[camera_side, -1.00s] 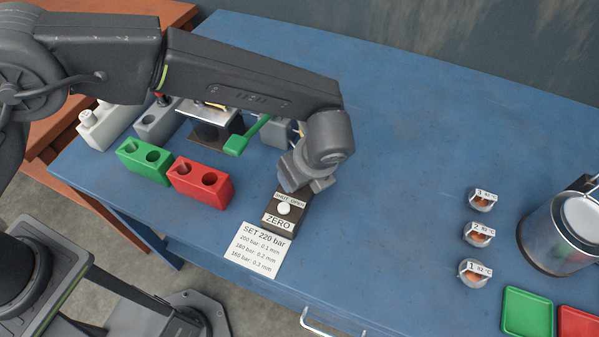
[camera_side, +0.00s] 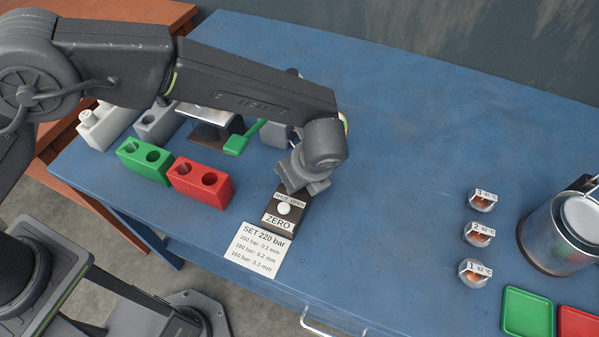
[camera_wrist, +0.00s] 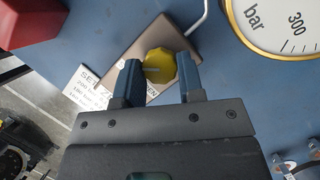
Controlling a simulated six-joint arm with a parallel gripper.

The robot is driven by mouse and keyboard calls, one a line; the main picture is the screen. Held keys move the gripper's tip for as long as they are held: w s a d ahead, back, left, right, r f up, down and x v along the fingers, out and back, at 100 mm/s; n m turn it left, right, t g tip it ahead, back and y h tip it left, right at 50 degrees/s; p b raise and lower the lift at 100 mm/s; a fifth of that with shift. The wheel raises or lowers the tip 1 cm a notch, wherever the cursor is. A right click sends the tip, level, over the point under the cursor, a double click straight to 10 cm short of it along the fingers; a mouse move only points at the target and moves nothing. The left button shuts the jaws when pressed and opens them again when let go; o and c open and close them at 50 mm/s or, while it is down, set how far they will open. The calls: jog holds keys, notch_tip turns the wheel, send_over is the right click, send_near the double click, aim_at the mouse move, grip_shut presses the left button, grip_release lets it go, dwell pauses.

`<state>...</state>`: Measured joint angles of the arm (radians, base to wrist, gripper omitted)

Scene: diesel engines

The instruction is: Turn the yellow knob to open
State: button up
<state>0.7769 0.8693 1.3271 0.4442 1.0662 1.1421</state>
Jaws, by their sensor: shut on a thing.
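The yellow knob (camera_wrist: 160,65) shows in the wrist view on a brown-grey plate (camera_wrist: 124,48) with a label partly covered by my gripper. My gripper (camera_wrist: 159,74) has one blue-padded finger on each side of the knob and is shut on it. In the side view my gripper (camera_side: 298,182) points down over the dark block (camera_side: 299,216) with the "SHUT" and "OPEN" label, a white button (camera_side: 284,208) and a "ZERO" label (camera_side: 279,221). There the knob is hidden by my gripper.
A "SET 220 bar" card (camera_side: 258,248) lies in front of the block. A pressure gauge (camera_wrist: 285,22) is close by in the wrist view.

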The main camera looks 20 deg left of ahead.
jog(key=shift+c, duration=0.4)
jog(key=shift+n, duration=0.4)
jog(key=n, duration=0.2)
jog(key=n+g+y, duration=0.1)
jog(key=shift+w+n+g, duration=0.15)
jog(key=shift+n+g, duration=0.15)
jog(key=shift+n, duration=0.1)
jog(key=n+g, duration=0.1)
jog(key=n, duration=0.3)
jog(key=shift+w+n+g, duration=0.15)
jog(key=shift+n+g, duration=0.15)
jog(key=shift+g, duration=0.1)
jog(key=n, duration=0.2)
jog(key=n+g, duration=0.1)
jog(key=n, duration=0.1)
jog(key=shift+w+g+h, duration=0.1)
jog(key=shift+g+h, duration=0.2)
jog(key=shift+h, duration=0.1)
jog(key=n+g+h, duration=0.1)
jog(key=n, duration=0.3)
jog(key=shift+w+a+n, duration=0.1)
jog(key=shift+n, duration=0.2)
jog(key=o, duration=0.9)
